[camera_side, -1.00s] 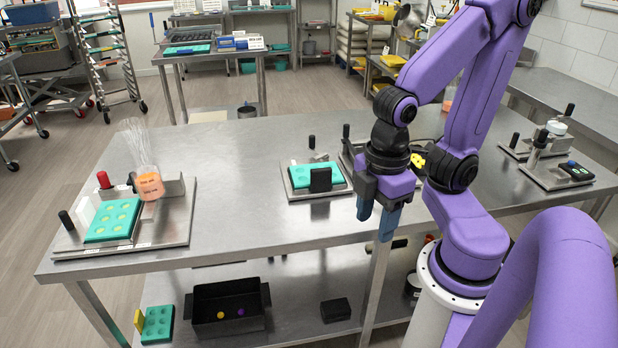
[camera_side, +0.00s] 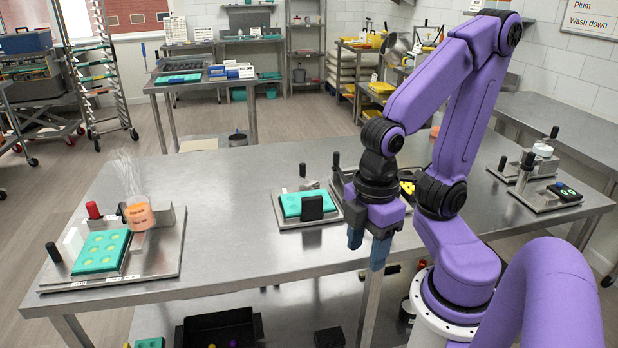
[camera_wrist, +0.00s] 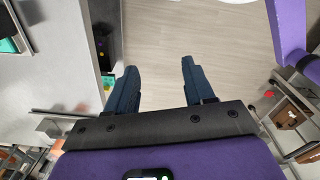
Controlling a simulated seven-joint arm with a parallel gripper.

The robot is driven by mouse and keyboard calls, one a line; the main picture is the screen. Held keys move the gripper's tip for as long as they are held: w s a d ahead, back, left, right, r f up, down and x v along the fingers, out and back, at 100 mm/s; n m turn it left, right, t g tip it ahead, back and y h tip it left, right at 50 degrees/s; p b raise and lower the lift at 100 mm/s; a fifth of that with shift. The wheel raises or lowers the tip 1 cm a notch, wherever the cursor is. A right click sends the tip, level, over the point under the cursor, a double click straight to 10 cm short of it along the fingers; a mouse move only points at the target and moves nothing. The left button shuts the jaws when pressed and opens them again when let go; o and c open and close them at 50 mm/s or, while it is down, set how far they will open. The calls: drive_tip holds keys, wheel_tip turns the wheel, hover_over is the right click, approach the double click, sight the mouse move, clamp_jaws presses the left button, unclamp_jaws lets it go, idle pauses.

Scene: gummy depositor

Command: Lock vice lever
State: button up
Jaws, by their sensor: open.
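My gripper (camera_side: 367,246) hangs with blue fingers pointing down at the table's front edge, in front of the middle station. In the wrist view my gripper (camera_wrist: 159,76) has its fingers apart, with only floor between them. The left station (camera_side: 155,262) holds a teal mould (camera_side: 102,250), with a red-knobbed handle (camera_side: 93,210) and a black-knobbed handle (camera_side: 54,252). The middle station has a teal mould (camera_side: 291,205), a black block (camera_side: 312,207) and an upright black-knobbed lever (camera_side: 336,161). I cannot tell which handle is the vice lever.
A clear bag with orange contents (camera_side: 138,212) stands on the left station. A right station (camera_side: 545,195) sits at the table's far right. The steel tabletop (camera_side: 225,220) is clear between the left and middle stations. A black bin (camera_side: 222,330) sits on the lower shelf.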

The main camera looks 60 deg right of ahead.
drive_tip(key=shift+w, duration=0.1)
drive_tip(key=shift+c, duration=0.4)
drive_tip(key=w+r+m+t, duration=0.1)
drive_tip(key=w+r+m, duration=0.1)
drive_tip(key=w+m, duration=0.8)
drive_tip(key=w+d+r+m+t+h, duration=0.1)
drive_tip(key=w+d+m, duration=0.1)
drive_tip(key=w+d, duration=0.35)
drive_tip(key=w+d+m, duration=0.1)
drive_tip(key=w+d, duration=0.1)
drive_tip(key=w, duration=0.7)
drive_tip(key=m+h, duration=0.3)
drive_tip(key=m, duration=0.9)
approach(302, 164)
drive_tip(key=x, duration=1)
drive_tip(key=shift+d+f, duration=0.15)
clamp_jaws()
